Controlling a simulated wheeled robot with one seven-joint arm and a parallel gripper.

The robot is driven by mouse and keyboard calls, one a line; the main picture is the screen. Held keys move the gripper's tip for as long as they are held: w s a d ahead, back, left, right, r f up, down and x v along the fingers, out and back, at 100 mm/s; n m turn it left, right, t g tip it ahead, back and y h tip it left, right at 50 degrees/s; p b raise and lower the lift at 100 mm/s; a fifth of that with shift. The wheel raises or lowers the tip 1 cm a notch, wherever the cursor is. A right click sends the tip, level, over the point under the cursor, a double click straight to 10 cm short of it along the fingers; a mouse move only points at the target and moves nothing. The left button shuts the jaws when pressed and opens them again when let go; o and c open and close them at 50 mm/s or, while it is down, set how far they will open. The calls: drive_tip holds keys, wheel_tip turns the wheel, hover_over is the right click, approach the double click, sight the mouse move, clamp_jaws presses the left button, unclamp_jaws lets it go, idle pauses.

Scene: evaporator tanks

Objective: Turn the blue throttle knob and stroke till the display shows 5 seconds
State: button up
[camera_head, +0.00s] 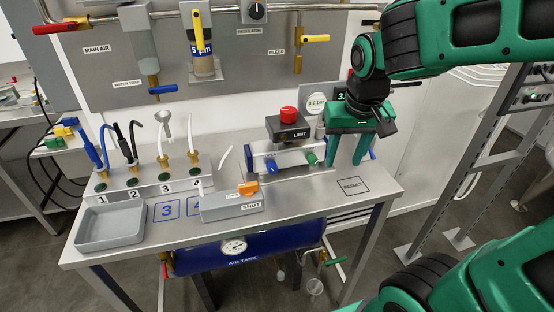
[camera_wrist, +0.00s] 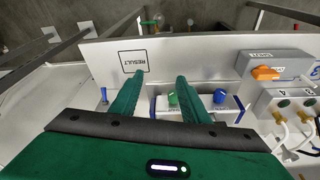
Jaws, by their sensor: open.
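My gripper (camera_head: 345,162) is open and empty, its two green fingers pointing down in front of the bench unit. It also shows in the wrist view (camera_wrist: 160,78). A blue knob (camera_head: 271,165) sits on the unit's left front, left of a green knob (camera_head: 312,158). In the wrist view the blue knob (camera_wrist: 219,97) is right of both fingers, and the green knob (camera_wrist: 173,99) is beside the right finger. A smaller blue piece (camera_head: 373,154) is right of my gripper. The dark display (camera_head: 342,96) shows a "3." with the rest hidden behind my gripper.
A red button (camera_head: 288,114) tops the LIMIT box (camera_head: 288,131). An orange lever (camera_head: 248,188) sits on the grey SHUT block (camera_head: 232,206). The RESULT square (camera_head: 353,187) on the bench is clear. A grey tray (camera_head: 110,226) and several numbered hose ports stand at left.

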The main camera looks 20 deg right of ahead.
sight(273, 165)
drive_tip(key=w+a+r+n+t+y, duration=0.1)
drive_tip(key=w+a, duration=0.2)
drive_tip(key=a, duration=0.4)
drive_tip(key=w+a+r+n+t, duration=0.1)
drive_tip(key=w+a, duration=0.3)
drive_tip(key=a, duration=0.2)
drive_tip(key=x, duration=1.1)
drive_tip(key=shift+s+a, duration=0.15)
drive_tip(key=shift+a, duration=0.1)
drive_tip(key=c, duration=1.1)
